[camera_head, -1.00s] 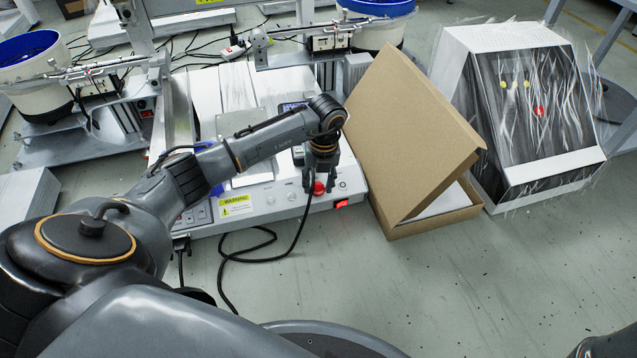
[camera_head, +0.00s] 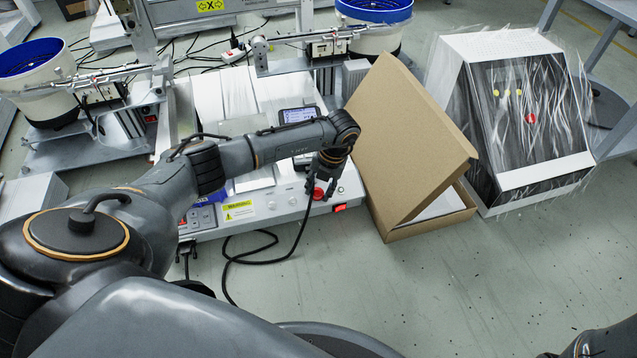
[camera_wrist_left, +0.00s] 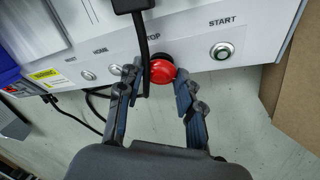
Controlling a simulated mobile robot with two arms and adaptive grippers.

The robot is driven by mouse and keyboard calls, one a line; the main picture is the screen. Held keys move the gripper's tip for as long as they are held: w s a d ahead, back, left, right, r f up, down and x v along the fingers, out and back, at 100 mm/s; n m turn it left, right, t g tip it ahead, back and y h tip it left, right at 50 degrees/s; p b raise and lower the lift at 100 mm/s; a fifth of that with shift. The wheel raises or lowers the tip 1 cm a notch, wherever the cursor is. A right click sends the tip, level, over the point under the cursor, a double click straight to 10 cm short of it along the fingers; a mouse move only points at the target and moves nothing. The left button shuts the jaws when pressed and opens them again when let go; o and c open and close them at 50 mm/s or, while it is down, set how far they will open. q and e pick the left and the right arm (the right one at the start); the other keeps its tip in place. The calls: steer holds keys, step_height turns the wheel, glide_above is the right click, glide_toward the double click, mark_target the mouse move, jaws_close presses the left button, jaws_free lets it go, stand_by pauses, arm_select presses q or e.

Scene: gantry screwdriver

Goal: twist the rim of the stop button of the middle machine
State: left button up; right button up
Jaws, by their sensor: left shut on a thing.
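The red stop button (camera_head: 318,193) sits on the front panel of the middle machine (camera_head: 262,207). It also shows in the left wrist view (camera_wrist_left: 162,70), below the STOP label, with a black cable passing in front of its left part. My left gripper (camera_head: 319,184) comes down to it from the upper right. In the wrist view my left gripper (camera_wrist_left: 157,84) has one finger on each side of the button and is shut on it. The exact contact at the rim is partly hidden. My right gripper is not in view.
The metal START button (camera_wrist_left: 221,51) is right of the stop button. A lit red switch (camera_head: 340,207) and an open cardboard box (camera_head: 410,150) stand close on the right. A black cable (camera_head: 262,255) hangs to the floor. A plastic-wrapped machine (camera_head: 520,110) stands farther right.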

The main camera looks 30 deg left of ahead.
arm_select(q)
steer(key=shift+m+y+p, duration=0.4)
steer(key=shift+m+p, duration=0.25)
steer(key=shift+m, duration=0.55)
steer(key=o, duration=1.2)
steer(key=v, duration=1.2)
steer(key=shift+w+d+f, duration=0.1)
steer(key=shift+w+d, duration=0.1)
